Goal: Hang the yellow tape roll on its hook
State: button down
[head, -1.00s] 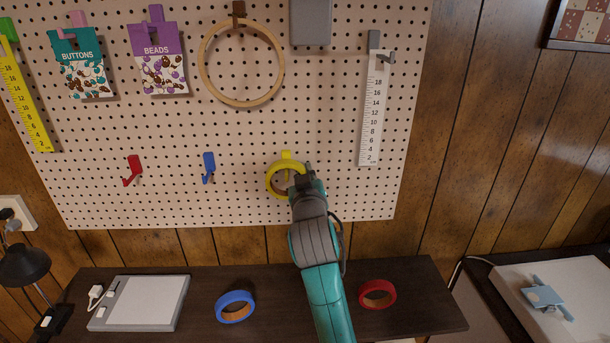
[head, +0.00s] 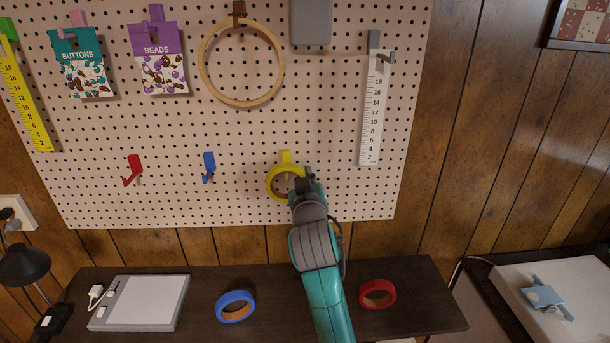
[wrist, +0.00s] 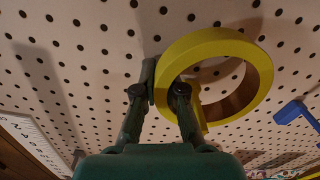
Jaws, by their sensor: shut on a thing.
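The yellow tape roll (head: 272,190) is up at the yellow hook (head: 286,156) on the pegboard, with its flat face toward the head camera. The hook's plate shows above the roll, and part of the hook appears within the ring's opening. Whether the roll rests on the hook is unclear. My gripper (head: 303,181) is shut on the roll's right side. In the wrist view, my gripper (wrist: 165,88) has one finger outside the roll (wrist: 258,62) and one inside its opening, pinching the rim. Part of the yellow hook (wrist: 201,117) shows beside the inner finger.
A blue hook (head: 208,168) and a red hook (head: 133,170) are empty to the left. A white ruler (head: 372,110) hangs at the right, and an embroidery hoop (head: 206,80) above. A blue roll (head: 235,312) and red roll (head: 363,297) lie on the dark shelf (head: 410,320).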

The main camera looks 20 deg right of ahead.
jog(key=shift+f, duration=0.3)
jog(key=c, duration=1.2)
grip_release()
jog(key=shift+s, duration=0.1)
jog(key=v, duration=1.1)
jog(key=shift+s, duration=0.35)
jog(key=shift+a, duration=0.15)
